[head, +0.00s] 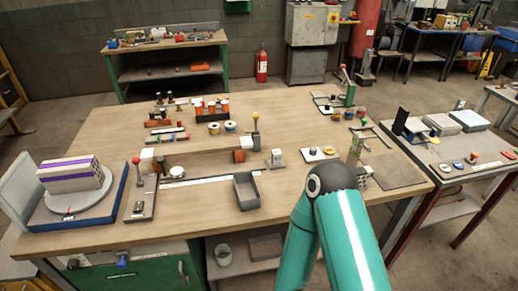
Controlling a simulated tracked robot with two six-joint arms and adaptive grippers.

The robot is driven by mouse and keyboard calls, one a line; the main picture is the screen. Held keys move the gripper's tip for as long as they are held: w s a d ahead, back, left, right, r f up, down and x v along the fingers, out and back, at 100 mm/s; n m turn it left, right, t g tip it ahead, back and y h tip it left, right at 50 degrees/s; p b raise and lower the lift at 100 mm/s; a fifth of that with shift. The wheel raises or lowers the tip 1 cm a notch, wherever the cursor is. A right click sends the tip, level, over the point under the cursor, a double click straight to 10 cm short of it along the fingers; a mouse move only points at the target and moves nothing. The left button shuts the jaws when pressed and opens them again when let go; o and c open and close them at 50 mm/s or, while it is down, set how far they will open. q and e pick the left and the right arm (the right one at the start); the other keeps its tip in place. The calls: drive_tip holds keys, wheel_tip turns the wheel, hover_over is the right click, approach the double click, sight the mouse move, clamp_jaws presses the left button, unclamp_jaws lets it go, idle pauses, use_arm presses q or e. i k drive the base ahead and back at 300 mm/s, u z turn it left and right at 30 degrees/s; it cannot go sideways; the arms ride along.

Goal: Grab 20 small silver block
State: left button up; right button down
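A small silver-grey block-like piece (276,158) stands on the wooden table, right of the orange-and-grey parts. It is too small to make out in detail, and I cannot tell whether it is the small silver block. My teal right arm comes in from the bottom right, its dark joint over the table's front edge. My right gripper does not show. My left gripper and arm are not in view.
A turntable with a striped box (71,174) is at the left. A lever stand (138,187) is beside it. Small parts crowd the table's back. A side table (455,152) stands at the right.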

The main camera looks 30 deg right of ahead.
sight(276, 154)
drive_tip(key=z, duration=0.7)
drive_tip(key=i, duration=0.15)
drive_tip(key=u, duration=2.75)
drive_tip(key=k, duration=1.6)
drive_tip(key=u, duration=1.65)
drive_tip(key=i, duration=0.05)
drive_tip(key=z, duration=3.15)
drive_tip(key=i, duration=0.6)
drive_tip(key=z, duration=0.1)
